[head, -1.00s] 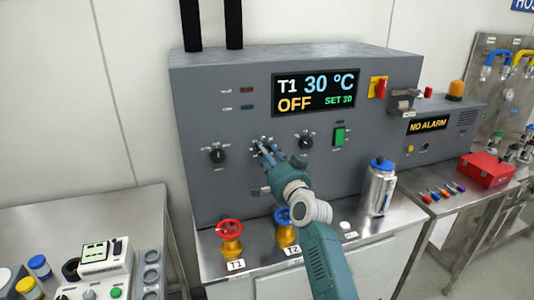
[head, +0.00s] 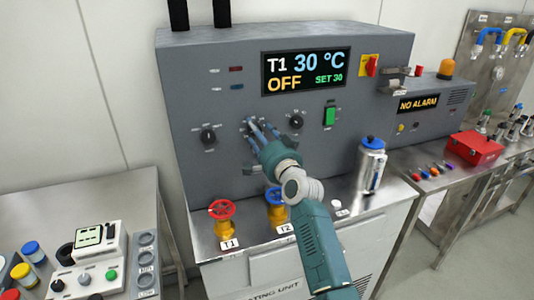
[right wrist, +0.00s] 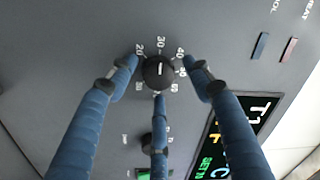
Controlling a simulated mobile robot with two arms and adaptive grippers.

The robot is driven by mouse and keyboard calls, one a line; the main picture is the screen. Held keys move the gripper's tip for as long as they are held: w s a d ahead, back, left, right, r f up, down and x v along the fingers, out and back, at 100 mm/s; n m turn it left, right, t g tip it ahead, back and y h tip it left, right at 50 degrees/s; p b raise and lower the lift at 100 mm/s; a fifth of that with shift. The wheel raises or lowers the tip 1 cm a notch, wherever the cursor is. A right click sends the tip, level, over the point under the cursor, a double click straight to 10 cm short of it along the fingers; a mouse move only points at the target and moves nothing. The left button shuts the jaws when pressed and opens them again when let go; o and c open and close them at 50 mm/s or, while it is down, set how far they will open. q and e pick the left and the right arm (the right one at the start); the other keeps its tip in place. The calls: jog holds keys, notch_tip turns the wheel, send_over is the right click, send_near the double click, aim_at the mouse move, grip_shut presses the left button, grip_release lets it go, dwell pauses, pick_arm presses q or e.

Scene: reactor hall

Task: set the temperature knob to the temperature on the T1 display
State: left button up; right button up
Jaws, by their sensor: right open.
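The temperature knob (right wrist: 158,71) is round and black, with a numbered dial around it. Its white pointer line points at the 30 mark in the right wrist view. In the head view it is mostly hidden behind my fingers. The display (head: 306,72) reads T1 30 °C, OFF and SET 30. My right gripper (head: 256,130) is at the panel, its three blue fingers spread around the knob. In the right wrist view the right gripper (right wrist: 158,78) is open, with fingertips close around the knob's rim; contact is unclear. My left gripper is not in view.
Two other black knobs flank it, one left (head: 208,135) and one right (head: 296,121). A green switch (head: 330,116) is farther right. Below are a red valve (head: 222,210), a blue valve (head: 276,197) and a silver canister (head: 370,165) on the ledge.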

jog(key=s+d+n+b, duration=0.4)
jog(key=s+n, duration=0.5)
jog(key=s, duration=0.1)
jog(key=shift+s+d+f+g+h, duration=0.45)
jog(key=shift+s+d+f+g, duration=0.7)
jog(key=shift+f, duration=2.85)
jog(key=shift+s+d+f+g+h, duration=0.6)
jog(key=shift+s+f, duration=1)
jog(key=shift+f, duration=2.4)
jog(key=shift+s+d+f+g+h, duration=0.35)
jog(key=shift+s+d+f+g, duration=0.8)
jog(key=shift+f, duration=2.85)
jog(key=shift+s+a, duration=0.3)
